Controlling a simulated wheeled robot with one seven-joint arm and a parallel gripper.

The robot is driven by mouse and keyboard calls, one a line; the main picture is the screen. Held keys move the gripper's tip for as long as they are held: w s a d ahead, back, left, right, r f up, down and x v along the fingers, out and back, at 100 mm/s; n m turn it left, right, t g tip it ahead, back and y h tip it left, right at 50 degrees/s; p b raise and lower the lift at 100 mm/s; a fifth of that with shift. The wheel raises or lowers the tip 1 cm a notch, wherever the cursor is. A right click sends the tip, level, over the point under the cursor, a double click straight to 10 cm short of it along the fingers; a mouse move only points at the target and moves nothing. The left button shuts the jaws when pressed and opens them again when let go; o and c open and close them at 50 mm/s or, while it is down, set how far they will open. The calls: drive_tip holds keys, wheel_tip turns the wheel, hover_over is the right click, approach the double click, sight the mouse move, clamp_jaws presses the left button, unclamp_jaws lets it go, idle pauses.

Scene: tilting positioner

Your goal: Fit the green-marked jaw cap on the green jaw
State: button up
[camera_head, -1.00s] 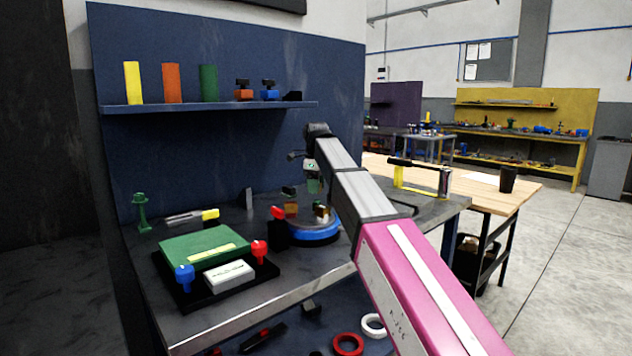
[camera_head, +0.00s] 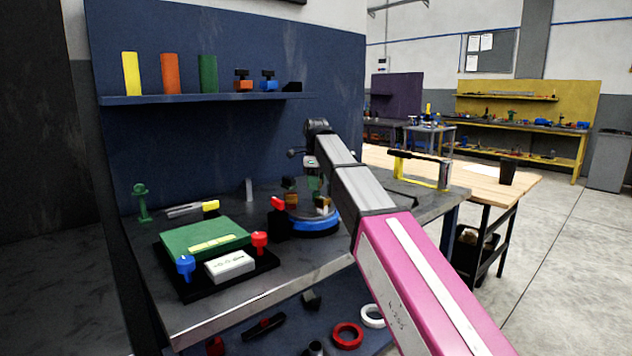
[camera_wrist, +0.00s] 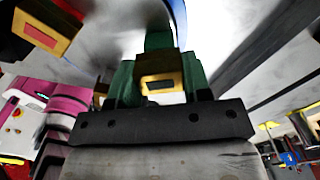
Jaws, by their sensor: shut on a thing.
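My gripper (camera_wrist: 160,82) is shut on a small tan block with a dark slot, taken as the jaw cap (camera_wrist: 161,66). Green fingers flank it in the wrist view. A green patch (camera_wrist: 158,40) shows just beyond the cap; I cannot tell whether it is the cap's mark or the green jaw. In the head view the positioner (camera_head: 314,224), with a blue ring, stands on the bench, and my gripper (camera_head: 313,180) is over it. Tan blocks (camera_head: 322,203) sit on its top. Contact between cap and jaw cannot be made out.
A dark block with a tan, red-marked face (camera_wrist: 43,32) is at the upper left of the wrist view. A red-topped black part (camera_head: 278,204) stands left of the positioner. A green panel on a black tray (camera_head: 203,241) is at the bench front.

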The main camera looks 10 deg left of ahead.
drive_tip(key=shift+f, duration=1.2)
drive_tip(key=o, duration=1.5)
drive_tip(key=shift+r, duration=3.45)
